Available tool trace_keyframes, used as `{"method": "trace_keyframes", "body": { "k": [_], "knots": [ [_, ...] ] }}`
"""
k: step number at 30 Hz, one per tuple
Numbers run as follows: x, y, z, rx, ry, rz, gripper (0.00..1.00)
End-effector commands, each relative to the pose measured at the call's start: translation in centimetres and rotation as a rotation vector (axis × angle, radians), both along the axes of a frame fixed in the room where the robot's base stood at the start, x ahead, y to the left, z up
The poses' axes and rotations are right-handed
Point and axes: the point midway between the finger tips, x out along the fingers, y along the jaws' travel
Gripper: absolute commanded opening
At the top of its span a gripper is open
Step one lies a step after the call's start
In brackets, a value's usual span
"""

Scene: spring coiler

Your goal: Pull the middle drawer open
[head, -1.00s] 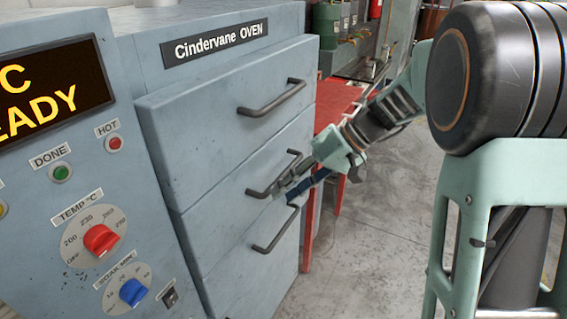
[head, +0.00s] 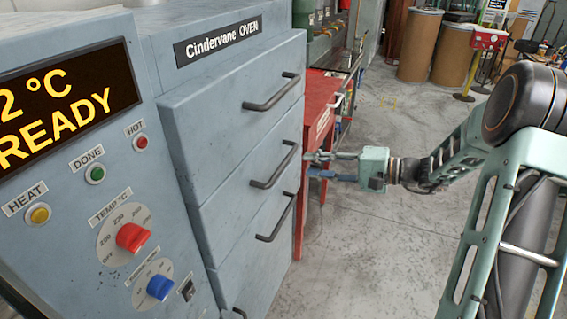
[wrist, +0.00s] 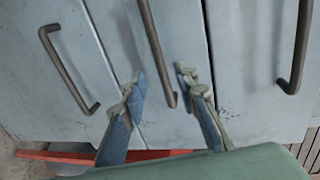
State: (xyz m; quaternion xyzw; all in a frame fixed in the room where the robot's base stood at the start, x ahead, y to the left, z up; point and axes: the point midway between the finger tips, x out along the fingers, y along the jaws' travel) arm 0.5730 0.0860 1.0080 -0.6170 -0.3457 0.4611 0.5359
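The middle drawer's front (head: 225,190) on the grey-blue oven appears flush with the fronts above and below it. Its dark bar handle (head: 274,168) slants across the front. In the head view my gripper (head: 308,165) points left from just beyond the right end of this handle. In the wrist view my gripper (wrist: 165,112) is open. Its two blue-padded fingers are spread, with the end of the middle handle (wrist: 156,50) seen between them. I see no finger closed on the handle; whether one touches it is unclear.
A top drawer handle (head: 271,93) is above and a lower one (head: 276,219) is close below. A red table (head: 318,120) stands beyond the oven. The control panel (head: 88,190) is at left. Open concrete floor (head: 370,245) lies at right.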

Motion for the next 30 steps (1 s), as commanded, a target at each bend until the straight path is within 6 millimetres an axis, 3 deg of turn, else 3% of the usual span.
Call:
{"method": "trace_keyframes", "body": {
  "k": [6, 12, 18, 26, 30],
  "knots": [
    [1.3, 4.1, -0.8, 0.0, 0.002, 0.006, 0.28],
    [2.4, 6.9, -1.5, -0.002, 0.001, 0.003, 0.28],
    [2.9, 8.1, -1.7, -0.002, 0.0, 0.001, 0.28],
    [2.9, 8.2, -1.8, -0.002, 0.0, 0.001, 0.28],
    [2.9, 8.2, -1.8, -0.002, 0.0, 0.001, 0.14]
  ]
}}
